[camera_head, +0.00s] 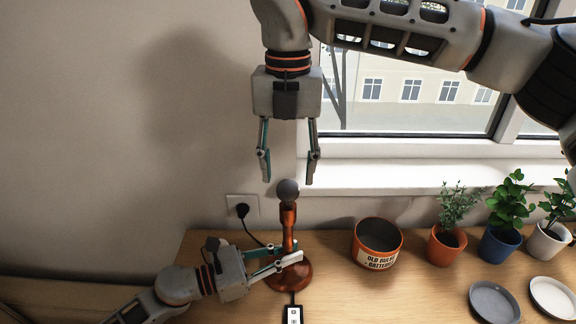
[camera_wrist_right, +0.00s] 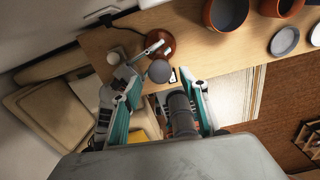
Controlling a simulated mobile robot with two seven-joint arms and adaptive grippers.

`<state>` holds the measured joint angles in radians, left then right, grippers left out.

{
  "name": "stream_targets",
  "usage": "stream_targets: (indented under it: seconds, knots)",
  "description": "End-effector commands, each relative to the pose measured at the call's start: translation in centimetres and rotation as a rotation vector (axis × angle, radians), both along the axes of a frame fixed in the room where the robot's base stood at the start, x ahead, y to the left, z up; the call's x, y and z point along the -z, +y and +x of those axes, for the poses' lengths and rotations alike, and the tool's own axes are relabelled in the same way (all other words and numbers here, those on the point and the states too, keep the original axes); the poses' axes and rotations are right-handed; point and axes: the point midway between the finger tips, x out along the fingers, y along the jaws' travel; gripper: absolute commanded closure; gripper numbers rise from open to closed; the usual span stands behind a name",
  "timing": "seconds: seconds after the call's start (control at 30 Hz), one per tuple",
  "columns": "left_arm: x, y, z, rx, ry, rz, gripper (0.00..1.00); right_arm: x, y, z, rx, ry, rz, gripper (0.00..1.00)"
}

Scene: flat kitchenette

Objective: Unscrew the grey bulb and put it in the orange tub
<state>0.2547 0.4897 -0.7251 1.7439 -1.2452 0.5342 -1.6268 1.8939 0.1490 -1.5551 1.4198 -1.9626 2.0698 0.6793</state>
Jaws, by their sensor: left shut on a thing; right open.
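The grey bulb (camera_head: 288,191) sits on top of the orange-brown lamp (camera_head: 289,218), which stands upright on the wooden table. The bulb also shows in the right wrist view (camera_wrist_right: 159,71). My left gripper (camera_head: 285,261) is shut on the lamp's lower stem, just above its round base. My right gripper (camera_head: 288,181) points down with its fingers open, one on each side above the bulb; it holds nothing. The orange tub (camera_head: 365,256), labelled for old bulbs and batteries, stands on the table to the right of the lamp.
Potted plants in an orange pot (camera_head: 445,248), a blue pot (camera_head: 499,246) and a white pot (camera_head: 546,245) stand right of the tub. A grey dish (camera_head: 494,303) and a white dish (camera_head: 553,298) lie before them. A cable runs from the wall socket (camera_head: 242,208) behind the lamp.

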Motion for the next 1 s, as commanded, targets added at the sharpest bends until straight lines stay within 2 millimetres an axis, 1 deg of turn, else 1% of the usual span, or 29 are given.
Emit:
stream_targets:
  seconds: [0.1,0.7,0.9,1.0]
  knots:
    - [0.05,0.01,-0.03,0.000,0.001,0.001,1.00,0.00,-0.01,0.01,0.208,0.000,0.000,0.56]
    - [0.06,0.01,-0.04,0.001,0.001,0.001,1.00,0.00,-0.01,0.01,1.273,0.000,0.000,0.56]
    - [0.07,0.01,-0.04,0.001,0.001,0.001,1.00,-0.01,-0.01,0.01,1.598,0.000,0.000,0.56]
    - [0.07,0.01,-0.04,0.000,0.001,0.001,1.00,-0.01,-0.01,0.01,1.721,0.000,0.000,0.56]
